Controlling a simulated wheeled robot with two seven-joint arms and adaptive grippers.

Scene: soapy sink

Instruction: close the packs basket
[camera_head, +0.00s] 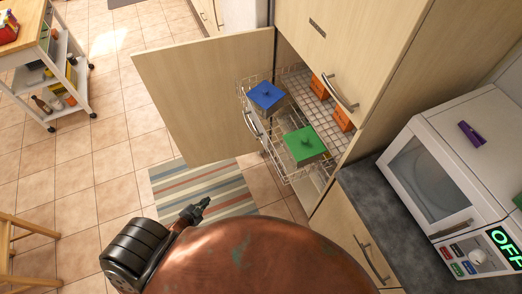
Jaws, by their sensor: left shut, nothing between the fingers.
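The packs basket, a wire pull-out basket (281,179), stands partly drawn out of a low cabinet at the upper middle of the head view. A blue-lidded pack (265,95) and a green-lidded pack (304,147) sit in its front part. A silver handle (251,125) shows at its left side. The hinged cabinet door (200,95) stands wide open to the left of the basket. My left gripper (204,203) is shut and empty, low in the picture, over the striped rug and apart from the basket and door. My right gripper is not in view.
Orange boxes (321,88) stand farther inside the cabinet. A dark counter (378,205) with a white microwave (455,165) is at the right. A striped rug (225,180) lies below the door. A white trolley (55,85) stands upper left. The tiled floor between is clear.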

